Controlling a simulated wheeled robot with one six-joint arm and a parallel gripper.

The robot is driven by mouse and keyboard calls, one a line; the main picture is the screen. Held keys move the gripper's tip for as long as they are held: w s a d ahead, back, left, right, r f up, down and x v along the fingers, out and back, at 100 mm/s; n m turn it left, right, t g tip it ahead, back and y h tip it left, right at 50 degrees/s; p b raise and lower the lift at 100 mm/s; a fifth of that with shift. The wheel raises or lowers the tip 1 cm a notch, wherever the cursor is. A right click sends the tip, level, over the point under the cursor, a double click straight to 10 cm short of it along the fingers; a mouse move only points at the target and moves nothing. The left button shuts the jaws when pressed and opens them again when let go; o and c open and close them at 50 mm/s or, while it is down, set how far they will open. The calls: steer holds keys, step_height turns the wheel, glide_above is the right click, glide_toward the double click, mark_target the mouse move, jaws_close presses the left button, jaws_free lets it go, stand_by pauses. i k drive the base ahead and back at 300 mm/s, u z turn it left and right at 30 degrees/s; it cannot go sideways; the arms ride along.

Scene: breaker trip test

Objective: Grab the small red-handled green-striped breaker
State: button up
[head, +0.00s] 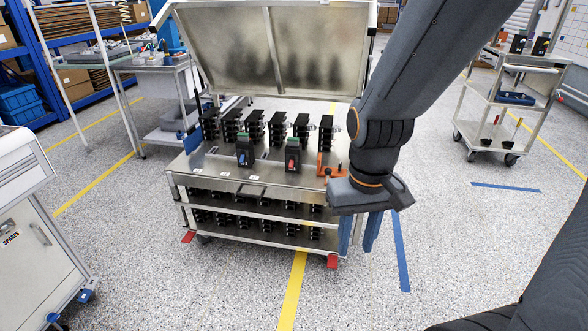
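A small black breaker with a red handle and a green strip on top (293,154) stands upright on the top shelf of the steel cart (215,180), right of the middle. A similar black breaker with a blue handle and green top (245,151) stands to its left. My gripper (356,250) hangs in front of the cart's right front corner, to the right of and lower in the picture than the red-handled breaker. Its two blue fingers point down, apart, with nothing seen between them. The gripper is clear of both breakers.
A row of black breakers (277,128) stands behind, under the cart's raised lid (310,45). An orange fixture (327,166) sits right of the red-handled breaker. More black parts fill lower shelves. A white cabinet (30,230) stands left, another cart (500,105) right. Floor is open at right.

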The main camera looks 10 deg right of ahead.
mark_target(293, 148)
steer(key=k, duration=0.8)
steer(key=u, duration=0.9)
steer(key=i, duration=2.05)
steer(key=z, duration=1.45)
steer(key=i, duration=0.9)
steer(key=z, duration=0.15)
